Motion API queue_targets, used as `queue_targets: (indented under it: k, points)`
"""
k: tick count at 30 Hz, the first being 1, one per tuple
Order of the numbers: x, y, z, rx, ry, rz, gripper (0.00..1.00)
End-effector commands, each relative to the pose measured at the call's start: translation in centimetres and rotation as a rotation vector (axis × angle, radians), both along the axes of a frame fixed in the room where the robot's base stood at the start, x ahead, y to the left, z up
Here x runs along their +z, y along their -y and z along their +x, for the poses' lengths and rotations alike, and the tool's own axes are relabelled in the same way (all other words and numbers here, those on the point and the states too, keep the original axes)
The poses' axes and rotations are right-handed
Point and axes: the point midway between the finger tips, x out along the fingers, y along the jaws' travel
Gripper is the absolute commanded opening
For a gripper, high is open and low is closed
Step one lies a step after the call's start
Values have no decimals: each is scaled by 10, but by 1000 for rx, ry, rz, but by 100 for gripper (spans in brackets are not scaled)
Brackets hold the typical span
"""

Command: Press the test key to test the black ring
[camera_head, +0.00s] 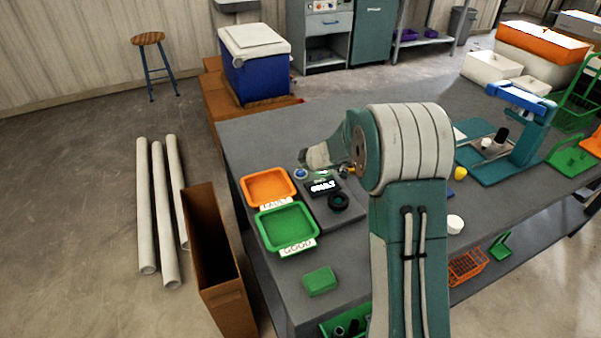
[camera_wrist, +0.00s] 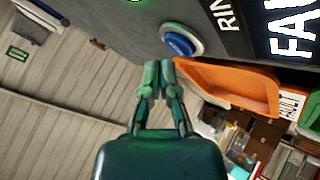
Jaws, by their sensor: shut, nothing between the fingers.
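The test key is a blue round button in a pale collar (camera_wrist: 180,44) in the wrist view. It also shows in the head view (camera_head: 301,173), left of the lit display. My gripper (camera_wrist: 158,68) is shut and empty, its fingertips close to the key; whether they touch it I cannot tell. The display (camera_wrist: 290,32) shows large white letters starting "FAU"; it also shows in the head view (camera_head: 322,187). The black ring (camera_head: 338,201) lies on the dark tester plate in front of the display. My arm hides part of the bench.
An orange tray (camera_head: 268,175) labelled FAULT and a green tray (camera_head: 262,229) labelled GOOD stand left of the tester. A green block (camera_head: 320,281) lies near the bench's front edge. A teal press stand (camera_head: 515,140), a yellow piece (camera_head: 460,173) and a white piece (camera_head: 455,222) are to the right.

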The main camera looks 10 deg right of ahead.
Motion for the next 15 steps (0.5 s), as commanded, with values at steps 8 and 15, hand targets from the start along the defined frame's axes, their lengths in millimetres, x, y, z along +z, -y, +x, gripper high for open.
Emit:
queue_targets:
  k: [8, 15]
  points:
    - [17, 0, 0, 1, 3, 0, 0]
    - [37, 0, 0, 2, 2, 0, 0]
